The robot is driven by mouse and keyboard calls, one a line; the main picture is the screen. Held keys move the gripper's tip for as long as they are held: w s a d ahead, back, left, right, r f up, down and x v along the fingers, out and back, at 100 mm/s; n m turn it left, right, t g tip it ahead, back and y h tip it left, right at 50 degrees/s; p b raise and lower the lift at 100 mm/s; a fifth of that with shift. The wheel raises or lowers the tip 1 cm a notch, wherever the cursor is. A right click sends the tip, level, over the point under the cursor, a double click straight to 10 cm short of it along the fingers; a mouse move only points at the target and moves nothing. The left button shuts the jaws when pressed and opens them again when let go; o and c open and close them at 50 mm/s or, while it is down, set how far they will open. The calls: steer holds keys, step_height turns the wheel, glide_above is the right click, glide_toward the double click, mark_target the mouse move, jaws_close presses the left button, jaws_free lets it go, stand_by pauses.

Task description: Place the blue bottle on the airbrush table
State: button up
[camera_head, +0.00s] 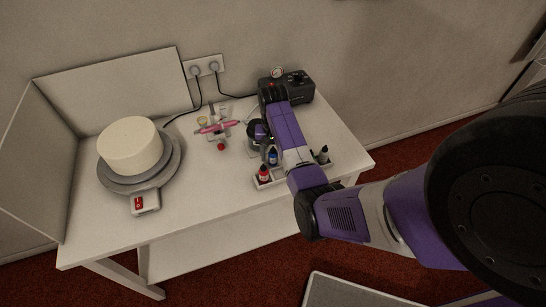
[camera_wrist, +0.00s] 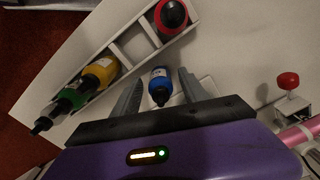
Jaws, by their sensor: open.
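The blue bottle (camera_wrist: 160,84) stands on the white table outside the bottle tray, with its dark tip toward my gripper in the wrist view. It also shows in the head view (camera_head: 272,157), just behind the tray. My gripper (camera_wrist: 159,78) is open, with one finger on each side of the blue bottle and a visible gap on both sides. In the head view, my arm partly covers this area. The white table (camera_head: 215,212) carries the airbrush gear and cake stand. The pink airbrush (camera_head: 217,127) lies on its holder left of my gripper.
The bottle tray (camera_wrist: 117,52) holds red (camera_wrist: 171,15), yellow (camera_wrist: 100,72), green and black bottles, with empty slots between red and yellow. A red-knobbed part (camera_wrist: 288,80) stands right of my gripper. A cake (camera_head: 131,147) on a turntable and a compressor (camera_head: 298,88) flank the work area.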

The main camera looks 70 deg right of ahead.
step_height(320, 180, up, 10)
steer(key=shift+r+p, duration=0.1)
steer(key=shift+p, duration=0.4)
steer(key=shift+r+p, duration=0.4)
steer(key=shift+p, duration=0.05)
